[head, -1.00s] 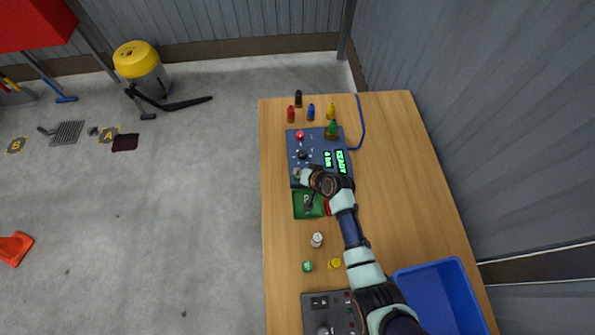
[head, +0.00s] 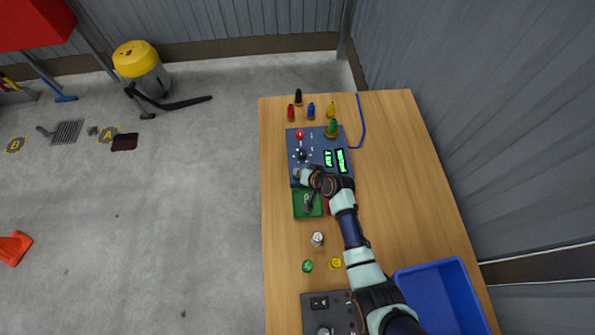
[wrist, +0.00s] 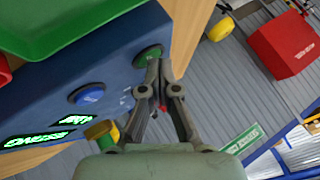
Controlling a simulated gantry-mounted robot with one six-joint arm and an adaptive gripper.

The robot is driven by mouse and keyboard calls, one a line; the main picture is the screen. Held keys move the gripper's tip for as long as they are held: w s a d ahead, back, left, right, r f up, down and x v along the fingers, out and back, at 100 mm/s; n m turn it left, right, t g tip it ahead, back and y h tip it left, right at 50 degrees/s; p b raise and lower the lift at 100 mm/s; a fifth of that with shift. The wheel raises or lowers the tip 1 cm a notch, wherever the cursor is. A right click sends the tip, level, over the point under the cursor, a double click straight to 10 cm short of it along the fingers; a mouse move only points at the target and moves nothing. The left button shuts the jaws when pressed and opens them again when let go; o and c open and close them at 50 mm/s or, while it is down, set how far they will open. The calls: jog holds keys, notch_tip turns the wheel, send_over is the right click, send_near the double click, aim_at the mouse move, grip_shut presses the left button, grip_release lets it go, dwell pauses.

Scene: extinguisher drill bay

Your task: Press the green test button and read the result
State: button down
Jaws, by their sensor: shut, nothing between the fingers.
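The blue test console (head: 297,148) lies on the wooden table and also shows in the wrist view (wrist: 50,90). Its round green button (wrist: 150,52) sits near the console's edge in the wrist view. My gripper (wrist: 157,66) is shut and empty, its fingertips over the lower part of that button; I cannot tell how far the button is pressed in.
A blue button (wrist: 87,95) is beside the green one. A green tray (head: 301,209) adjoins the console. Several coloured bottle-like pieces (head: 311,111) stand behind it. A blue bin (head: 460,268) is at front right. The table's right side is mostly clear.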

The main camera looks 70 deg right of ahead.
jog(key=shift+a+r+p, duration=0.1)
jog(key=shift+r+p, duration=0.75)
notch_tip(320, 180, up, 5)
jog(key=p, duration=0.4)
jog(key=shift+r+p, duration=0.1)
jog(key=shift+p, duration=0.3)
dwell(0.3)
